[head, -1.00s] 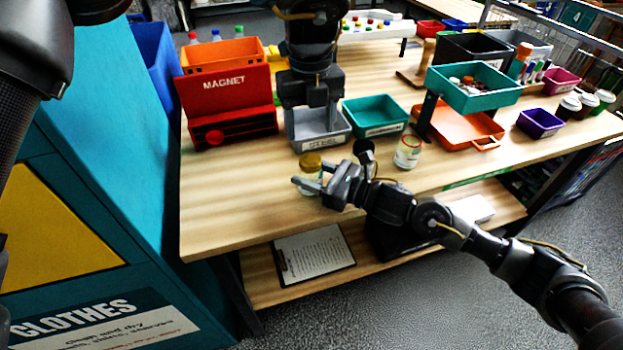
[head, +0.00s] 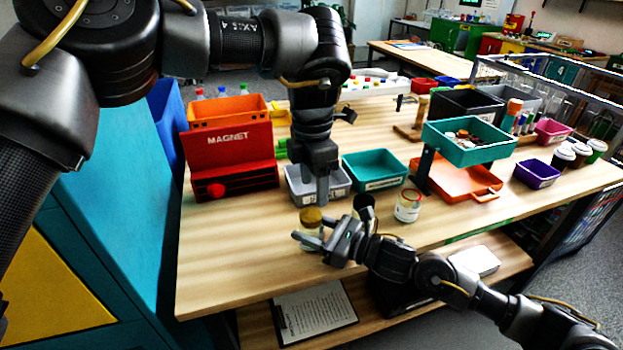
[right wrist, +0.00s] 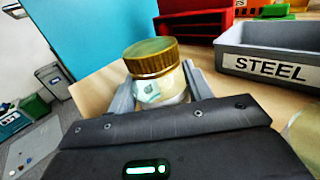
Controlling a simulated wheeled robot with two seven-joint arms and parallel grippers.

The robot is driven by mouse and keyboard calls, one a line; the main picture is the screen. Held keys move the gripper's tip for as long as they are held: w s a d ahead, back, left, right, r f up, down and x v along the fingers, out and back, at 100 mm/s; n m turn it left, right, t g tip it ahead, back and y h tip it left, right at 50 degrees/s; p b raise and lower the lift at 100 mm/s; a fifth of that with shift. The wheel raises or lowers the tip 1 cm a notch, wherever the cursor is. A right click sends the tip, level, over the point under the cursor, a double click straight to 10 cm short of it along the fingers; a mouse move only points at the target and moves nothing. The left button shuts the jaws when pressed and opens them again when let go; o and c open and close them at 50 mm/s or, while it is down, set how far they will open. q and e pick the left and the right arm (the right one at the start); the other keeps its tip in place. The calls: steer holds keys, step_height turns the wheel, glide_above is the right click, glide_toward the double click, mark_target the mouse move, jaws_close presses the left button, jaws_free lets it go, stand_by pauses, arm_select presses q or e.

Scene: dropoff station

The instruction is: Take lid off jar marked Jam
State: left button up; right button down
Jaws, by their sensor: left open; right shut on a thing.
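A glass jar (head: 312,238) with a gold lid (head: 311,217) stands upright near the table's front edge. In the right wrist view the gold lid (right wrist: 150,57) is on the jar, and the label is partly seen and not readable. My right gripper (head: 318,241) is shut around the jar's body, below the lid. My left gripper (head: 322,199) is open, pointing down just above and behind the lid; I cannot tell whether it touches.
A grey bin marked STEEL (right wrist: 272,65) is close behind the jar, with a teal bin (head: 375,170) beside it. A red MAGNET box (head: 232,160) is at the left. The table's front left is clear.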

mark_target(311, 215)
arm_select(q)
steer(key=m, duration=0.7)
steer(key=shift+w+a+r, duration=0.1)
steer(key=shift+a, duration=0.05)
arm_select(e)
steer(key=shift+f, duration=0.15)
arm_select(q)
steer(key=m, duration=0.4)
steer(key=shift+a, duration=0.15)
steer(key=m, duration=0.3)
steer(key=shift+m, duration=0.3)
steer(key=shift+w+f, duration=0.1)
steer(key=shift+f, duration=3.9)
arm_select(e)
steer(key=shift+f, duration=0.1)
arm_select(q)
steer(key=shift+c, duration=0.4)
